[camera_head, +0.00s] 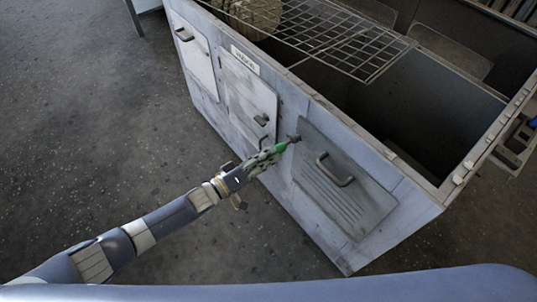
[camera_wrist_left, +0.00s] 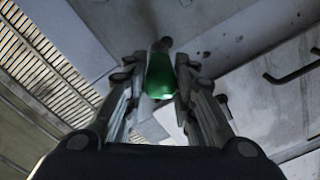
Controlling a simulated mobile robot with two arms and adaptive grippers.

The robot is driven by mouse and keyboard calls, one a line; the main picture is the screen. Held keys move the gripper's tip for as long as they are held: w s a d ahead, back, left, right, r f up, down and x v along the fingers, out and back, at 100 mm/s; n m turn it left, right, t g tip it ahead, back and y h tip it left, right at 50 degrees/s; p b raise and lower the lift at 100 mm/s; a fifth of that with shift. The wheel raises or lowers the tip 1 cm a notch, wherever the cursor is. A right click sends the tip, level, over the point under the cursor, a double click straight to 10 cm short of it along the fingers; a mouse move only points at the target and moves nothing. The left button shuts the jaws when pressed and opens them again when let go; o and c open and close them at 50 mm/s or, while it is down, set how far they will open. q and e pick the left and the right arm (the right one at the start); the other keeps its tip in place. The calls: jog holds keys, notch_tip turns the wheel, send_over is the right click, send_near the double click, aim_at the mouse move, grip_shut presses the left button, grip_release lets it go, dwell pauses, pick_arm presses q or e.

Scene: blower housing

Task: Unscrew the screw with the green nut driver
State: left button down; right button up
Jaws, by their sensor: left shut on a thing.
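My left gripper (camera_head: 268,157) reaches in from the left and is shut on the green nut driver (camera_head: 281,148). In the left wrist view the green handle (camera_wrist_left: 159,76) sits between the two fingers of the gripper (camera_wrist_left: 160,82). The driver's dark tip (camera_head: 294,138) is at or close to the housing's front wall, near the upper left corner of the panel with a handle. I cannot tell whether the tip touches the wall. The screw itself cannot be made out; the tip may hide it. My right gripper is not in view.
The grey housing (camera_head: 405,213) has a slatted panel (camera_head: 335,195) with a handle (camera_head: 335,172) right of the driver. Left are two more panels with handles, one below a label (camera_head: 245,60). A wire grid (camera_head: 345,40) lies over the open top. The floor (camera_head: 90,130) at left is clear.

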pick_arm(q)
jog(key=p+v, duration=0.3)
jog(key=v, duration=0.9)
dwell(0.5)
dwell(0.9)
